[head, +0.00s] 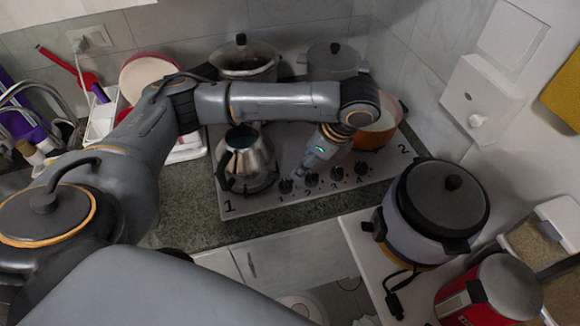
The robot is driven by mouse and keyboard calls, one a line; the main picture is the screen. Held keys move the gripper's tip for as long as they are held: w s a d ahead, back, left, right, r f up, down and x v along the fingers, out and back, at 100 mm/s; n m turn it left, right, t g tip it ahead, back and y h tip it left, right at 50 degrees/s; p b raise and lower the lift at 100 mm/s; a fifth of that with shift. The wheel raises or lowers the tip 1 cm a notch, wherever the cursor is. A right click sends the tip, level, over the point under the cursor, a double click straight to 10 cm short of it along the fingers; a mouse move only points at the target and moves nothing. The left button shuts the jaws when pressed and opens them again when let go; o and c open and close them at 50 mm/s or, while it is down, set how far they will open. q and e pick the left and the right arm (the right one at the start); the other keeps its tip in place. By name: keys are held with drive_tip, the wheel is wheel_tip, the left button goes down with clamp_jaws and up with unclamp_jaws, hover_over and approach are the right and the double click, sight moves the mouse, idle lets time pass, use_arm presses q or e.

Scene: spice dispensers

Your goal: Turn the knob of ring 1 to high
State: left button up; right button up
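The stove top (262,201) has a row of dark knobs along its front edge, each with a small printed mark. The leftmost, the ring 1 knob (286,186), sits by a mark that looks like "1". Its pointer setting is too small to read. The other knobs (337,174) stand to its right. My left arm reaches over the stove from the left, and my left gripper (300,171) points down just above the ring 1 knob. Its fingertips are very small here, so I cannot tell whether they touch the knob or are open. My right gripper is out of view.
A steel kettle (246,160) stands on the front-left ring, close to my gripper. An orange pot (375,134) is at the front right, with lidded pots (243,62) behind. A rice cooker (430,205) stands on the right counter. The front counter strip (200,222) is clear.

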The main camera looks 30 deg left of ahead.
sight(287, 184)
use_arm(q)
drive_tip(key=p+x, duration=0.1)
drive_tip(key=x, duration=1.2)
drive_tip(key=shift+f, duration=0.15)
drive_tip(key=shift+d, duration=0.1)
drive_tip(key=c, duration=1.2)
drive_tip(key=shift+p, duration=0.3)
